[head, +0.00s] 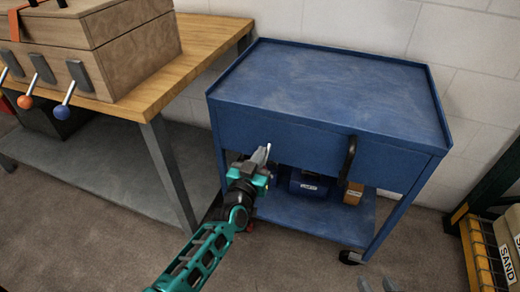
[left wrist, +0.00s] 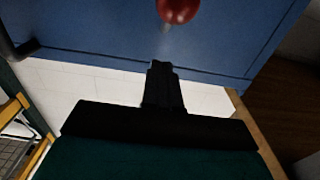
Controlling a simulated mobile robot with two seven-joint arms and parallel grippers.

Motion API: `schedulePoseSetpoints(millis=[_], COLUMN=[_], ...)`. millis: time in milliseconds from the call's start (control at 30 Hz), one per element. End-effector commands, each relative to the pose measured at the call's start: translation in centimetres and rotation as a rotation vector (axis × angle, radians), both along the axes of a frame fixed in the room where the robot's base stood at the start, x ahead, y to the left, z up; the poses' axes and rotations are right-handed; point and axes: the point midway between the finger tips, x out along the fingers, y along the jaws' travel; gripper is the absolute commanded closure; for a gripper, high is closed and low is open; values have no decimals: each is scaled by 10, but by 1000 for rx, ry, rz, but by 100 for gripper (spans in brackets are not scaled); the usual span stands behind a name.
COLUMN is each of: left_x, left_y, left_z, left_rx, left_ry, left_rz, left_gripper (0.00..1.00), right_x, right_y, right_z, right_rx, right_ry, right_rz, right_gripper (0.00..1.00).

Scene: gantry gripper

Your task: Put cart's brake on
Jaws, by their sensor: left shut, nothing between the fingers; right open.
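The blue cart (head: 330,85) stands against the wall, with a flat top, a lower shelf and a black handle (head: 349,160) on its front. My left gripper (head: 260,160) is at the left part of the cart's front panel, shut and empty. In the left wrist view a red ball knob (left wrist: 178,9) on a blurred stem shows just beyond my shut left fingers (left wrist: 163,75), with blue cart surface behind it. I cannot tell if they touch. The knob is hidden behind my left gripper in the head view. My right gripper (head: 376,285) barely shows at the bottom edge, open.
A wooden workbench (head: 205,45) on the left carries a wooden box (head: 125,55) with several ball-tipped levers. A blue case (head: 308,184) and a small brown box (head: 353,193) sit on the cart's shelf. A rack with sand boxes (head: 508,262) stands at right.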

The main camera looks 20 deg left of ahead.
Motion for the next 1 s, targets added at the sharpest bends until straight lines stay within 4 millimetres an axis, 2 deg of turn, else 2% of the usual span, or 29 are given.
schedulePoseSetpoints(millis=[33,100,267,700,1000], left_x=[-4,-9,-17,-77,-82], left_y=[0,0,1,3,3], left_z=[7,10,9,8,6], left_rx=[1,2,2,1,1], left_ry=[1,-1,-1,-1,-3], left_rz=[0,0,0,0,0], left_gripper=[100,100,100,100,100], right_x=[0,0,-1,-2,-2], right_y=[0,0,0,0,0], right_z=[10,15,19,47,46], right_rx=[1,2,2,2,1], right_ry=[-1,-2,-1,2,3], right_rz=[-1,-2,-3,-3,-2], right_gripper=[54,54,54,54,54])
